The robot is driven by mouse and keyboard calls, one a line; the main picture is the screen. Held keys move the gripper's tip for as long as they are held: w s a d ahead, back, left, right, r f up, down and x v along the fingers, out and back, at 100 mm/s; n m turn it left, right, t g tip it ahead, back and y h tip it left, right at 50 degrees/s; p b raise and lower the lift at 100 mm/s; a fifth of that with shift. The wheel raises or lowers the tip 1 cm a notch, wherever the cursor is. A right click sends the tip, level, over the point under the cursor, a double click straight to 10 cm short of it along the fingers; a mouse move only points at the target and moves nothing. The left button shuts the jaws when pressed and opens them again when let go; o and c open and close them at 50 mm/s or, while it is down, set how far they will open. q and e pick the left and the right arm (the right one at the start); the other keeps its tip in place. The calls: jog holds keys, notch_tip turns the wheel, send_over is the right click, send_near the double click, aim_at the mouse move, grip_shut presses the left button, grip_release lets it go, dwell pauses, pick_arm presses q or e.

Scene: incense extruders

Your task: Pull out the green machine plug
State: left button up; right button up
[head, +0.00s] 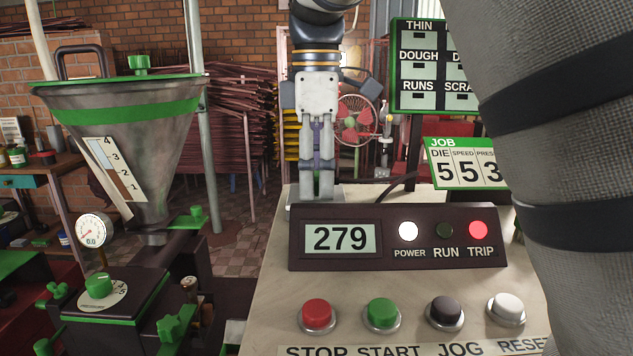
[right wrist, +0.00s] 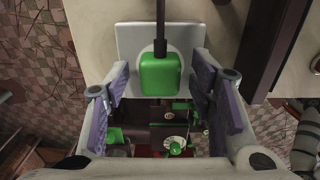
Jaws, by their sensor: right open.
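The green plug (right wrist: 160,75) is a rounded block with a dark cord (right wrist: 160,22) running from it towards the top of the right wrist view. It lies in front of a pale plate (right wrist: 128,45); I cannot tell how deeply it is seated. My right gripper (head: 318,188) points down behind the control box in the head view. It is open, with its purple-padded fingers on either side of the plug and visible gaps between. The plug is hidden in the head view. My left gripper is not in view.
The dark control box (head: 400,258) reads 279, with the power lamp white and the trip lamp red. Red, green, black and white buttons (head: 381,314) line the console front. A metal hopper (head: 130,150) stands left; a green-framed job sign (head: 465,163) stands right.

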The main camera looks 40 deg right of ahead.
aim_at(316, 173)
dwell(0.3)
grip_shut()
jog(key=shift+r, duration=3)
